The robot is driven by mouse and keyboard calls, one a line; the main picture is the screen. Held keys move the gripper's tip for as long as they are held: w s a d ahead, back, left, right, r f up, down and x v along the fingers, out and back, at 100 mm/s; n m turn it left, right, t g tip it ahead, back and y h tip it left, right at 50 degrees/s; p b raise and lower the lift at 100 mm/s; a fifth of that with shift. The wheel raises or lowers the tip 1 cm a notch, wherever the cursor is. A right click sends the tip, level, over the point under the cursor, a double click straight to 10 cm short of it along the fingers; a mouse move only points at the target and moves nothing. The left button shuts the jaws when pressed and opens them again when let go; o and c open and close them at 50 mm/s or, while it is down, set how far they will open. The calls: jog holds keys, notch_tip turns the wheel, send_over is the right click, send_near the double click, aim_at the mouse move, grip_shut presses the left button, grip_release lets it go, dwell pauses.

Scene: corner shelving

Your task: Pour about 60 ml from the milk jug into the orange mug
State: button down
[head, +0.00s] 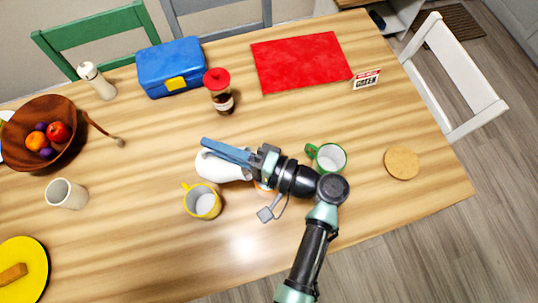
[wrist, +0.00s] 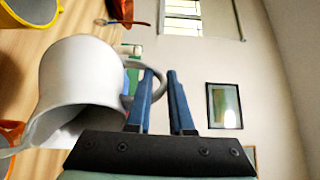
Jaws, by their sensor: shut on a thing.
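The white milk jug (head: 218,168) is held above the table, tipped far over on its side. Its mouth is hidden by my gripper in the head view. In the wrist view the jug (wrist: 75,75) shows its spout low at the left, towards an orange rim. My gripper (head: 226,152) has its blue fingers at the jug's handle (wrist: 130,82) and is shut on it. The orange mug (head: 262,186) is mostly hidden under my gripper; a piece of it shows at the wrist view's left edge (wrist: 10,133). I cannot tell whether milk is flowing.
A yellow mug (head: 201,203) stands close by the jug; a green mug (head: 328,159) is right of my wrist. A red-capped bottle (head: 219,97), blue lunchbox (head: 171,67) and red mat (head: 300,62) lie behind. The table's front right is largely clear.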

aim_at(200, 157)
jog(key=a+r+h+p, duration=0.1)
jog(key=p, duration=0.2)
jog(key=a+h+p, duration=0.1)
jog(key=p, duration=0.2)
jog(key=shift+w+a+r+n+g, duration=0.15)
jog(key=shift+r+n+g, duration=0.15)
jog(key=shift+r+g, duration=0.1)
jog(key=shift+a+f+h, duration=0.2)
jog(key=shift+f+h, duration=0.15)
jog(key=shift+h, duration=0.05)
jog(key=shift+f, duration=0.25)
jog(key=p, duration=0.1)
jog(key=a+h+p, duration=0.1)
jog(key=p, duration=0.1)
jog(key=shift+w+r+n+g+h, duration=0.1)
jog(key=shift+r+n+g+h, duration=0.1)
jog(key=shift+n+g+h, duration=0.1)
jog(key=shift+a+f+h+p, duration=0.2)
jog(key=shift+a+h+p, duration=0.2)
jog(key=shift+p, duration=0.35)
jog(key=shift+f, duration=0.2)
